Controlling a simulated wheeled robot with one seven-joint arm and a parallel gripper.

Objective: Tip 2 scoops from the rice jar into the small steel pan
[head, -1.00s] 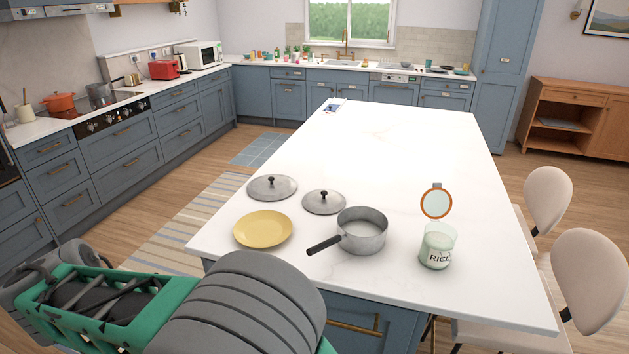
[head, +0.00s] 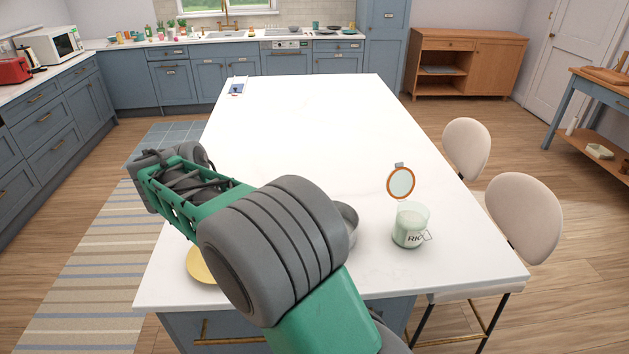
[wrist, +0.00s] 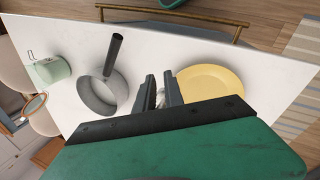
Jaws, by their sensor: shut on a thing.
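The rice jar (head: 409,229), glass with a "RICE" label, stands upright on the white island, with pale contents low inside. Its orange-rimmed lid (head: 401,183) is hinged open; the jar is also at the far left of the wrist view (wrist: 50,69). The small steel pan (wrist: 101,92) lies right of the jar there, its dark handle (wrist: 115,56) pointing up. My arm hides most of the pan (head: 350,222) in the head view. My gripper (wrist: 161,90) is shut on a small pale grey thing (wrist: 160,98), mostly hidden, too little to identify, between pan and plate.
A yellow plate (wrist: 212,86) lies beside my gripper; its edge (head: 200,266) shows in the head view. The two pan lids are hidden now. Chairs (head: 522,219) stand along the right side. The island's far part (head: 300,120) is clear except for a small item (head: 238,87).

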